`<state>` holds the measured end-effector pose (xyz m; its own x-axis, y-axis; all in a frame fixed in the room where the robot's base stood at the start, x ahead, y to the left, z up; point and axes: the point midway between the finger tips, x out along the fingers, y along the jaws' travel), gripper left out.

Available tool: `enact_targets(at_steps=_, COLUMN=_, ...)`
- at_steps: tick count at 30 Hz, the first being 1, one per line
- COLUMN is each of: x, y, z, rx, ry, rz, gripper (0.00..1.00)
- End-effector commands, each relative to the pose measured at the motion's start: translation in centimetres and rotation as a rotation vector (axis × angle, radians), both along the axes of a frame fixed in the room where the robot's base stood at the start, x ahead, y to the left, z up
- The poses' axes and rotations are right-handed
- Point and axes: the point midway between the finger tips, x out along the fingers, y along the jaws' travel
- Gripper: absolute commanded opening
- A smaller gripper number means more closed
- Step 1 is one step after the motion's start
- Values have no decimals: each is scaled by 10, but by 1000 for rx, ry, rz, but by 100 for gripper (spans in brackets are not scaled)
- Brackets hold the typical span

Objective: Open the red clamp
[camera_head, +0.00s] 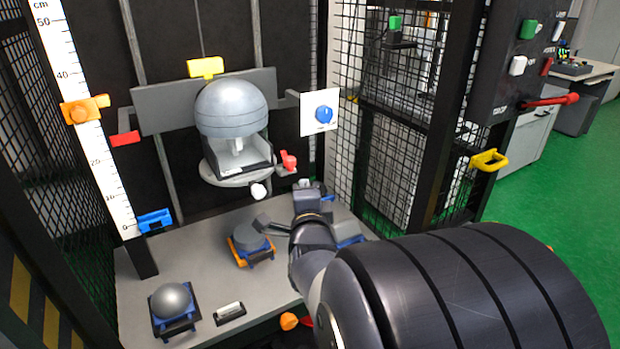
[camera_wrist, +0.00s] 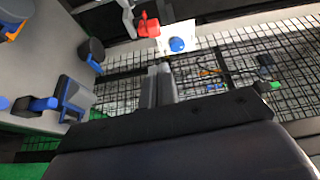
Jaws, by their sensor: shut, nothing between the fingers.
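A red clamp (camera_head: 289,160) sits at the right edge of the round carriage plate that bears the grey helmet (camera_head: 231,108). The red clamp also shows in the wrist view (camera_wrist: 148,26), near the top, beyond my fingertips. My gripper (camera_head: 303,187) is below and slightly right of the clamp in the head view, apart from it. In the wrist view the two grey fingers (camera_wrist: 158,72) lie side by side, shut and empty. My arm covers part of the bench to the right.
A white panel with a blue knob (camera_head: 323,114) is right of the clamp, with mesh fencing beyond. A white knob (camera_head: 258,190) hangs below the plate.

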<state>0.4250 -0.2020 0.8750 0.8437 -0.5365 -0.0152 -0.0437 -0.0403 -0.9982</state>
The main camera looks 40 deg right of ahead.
Motion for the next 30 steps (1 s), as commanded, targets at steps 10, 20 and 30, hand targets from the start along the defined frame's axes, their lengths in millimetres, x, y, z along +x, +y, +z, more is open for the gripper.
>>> enact_targets(at_steps=10, x=-13, y=18, z=0, rx=0, ry=0, rz=0, gripper=0)
enact_targets(at_steps=20, x=-13, y=18, z=0, rx=0, ry=0, rz=-1, gripper=0)
enact_targets(at_steps=30, x=-6, y=8, z=-1, rx=-1, ry=0, rz=-4, gripper=0)
